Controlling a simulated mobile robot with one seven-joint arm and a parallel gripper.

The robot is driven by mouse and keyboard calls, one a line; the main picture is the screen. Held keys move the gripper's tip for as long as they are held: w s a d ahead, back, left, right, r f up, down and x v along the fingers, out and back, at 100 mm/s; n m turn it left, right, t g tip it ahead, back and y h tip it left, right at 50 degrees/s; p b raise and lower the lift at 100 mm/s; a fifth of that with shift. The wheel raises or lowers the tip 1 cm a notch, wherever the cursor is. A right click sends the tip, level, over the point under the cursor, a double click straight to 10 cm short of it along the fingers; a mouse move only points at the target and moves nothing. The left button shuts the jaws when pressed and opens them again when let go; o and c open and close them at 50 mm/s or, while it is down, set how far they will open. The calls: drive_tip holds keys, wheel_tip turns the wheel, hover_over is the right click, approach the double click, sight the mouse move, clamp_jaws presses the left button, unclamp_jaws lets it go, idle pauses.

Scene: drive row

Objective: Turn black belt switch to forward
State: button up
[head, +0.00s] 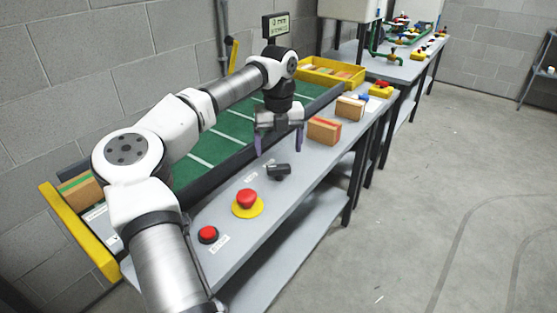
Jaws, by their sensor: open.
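The black belt switch (279,171) is a small dark rotary knob on the grey bench beside the green belt (225,140). Small white labels lie by it, too small to read, and I cannot tell which way the knob is set. My gripper (279,148) points down with its two purple-grey fingers apart and nothing between them. In the head view it hangs above and just behind the switch, apparently not touching it.
A red mushroom button on a yellow base (247,203) and a red-black button (208,234) stand nearer on the bench. Cardboard boxes (324,131) sit to the right. A small display (276,25) stands behind my arm. Open floor lies to the right.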

sight(279, 166)
wheel_tip(279, 166, up, 8)
drive_tip(key=shift+s+f, duration=0.1)
drive_tip(key=shift+f, duration=0.05)
idle(0.4)
